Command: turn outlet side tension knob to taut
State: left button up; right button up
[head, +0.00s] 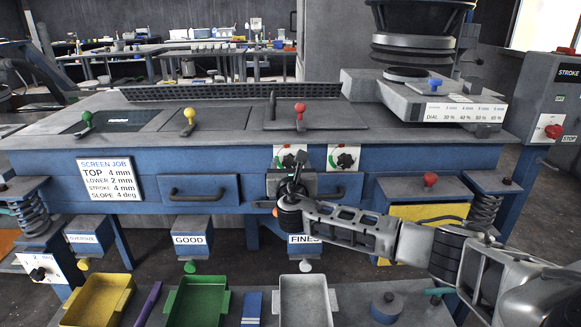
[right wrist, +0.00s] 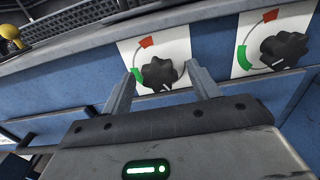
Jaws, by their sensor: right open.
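Two black lobed knobs sit on white plates on the blue front of the screen, each plate with a green-to-red arc. The left knob (right wrist: 160,73) is partly hidden behind my right gripper in the head view (head: 291,159). The right knob (right wrist: 285,48) shows clear in the head view (head: 346,160). Each has a small pale mark near its lower edge in the right wrist view. I cannot tell which is the outlet side knob. My right gripper (head: 293,178) is open, its fingers either side of the left knob in the right wrist view (right wrist: 163,68); contact is unclear. My left gripper is not in view.
A drawer handle (head: 196,192) is left of the knobs. Green (head: 87,119), yellow (head: 189,117) and red (head: 300,109) levers stand on top. A red knob (head: 430,179) is at right. Yellow, green and grey bins (head: 305,300) stand below. A stroke control box (head: 552,110) is far right.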

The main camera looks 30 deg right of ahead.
jog(key=c, duration=1)
jog(key=shift+o, duration=0.2)
jog(key=shift+m, duration=0.3)
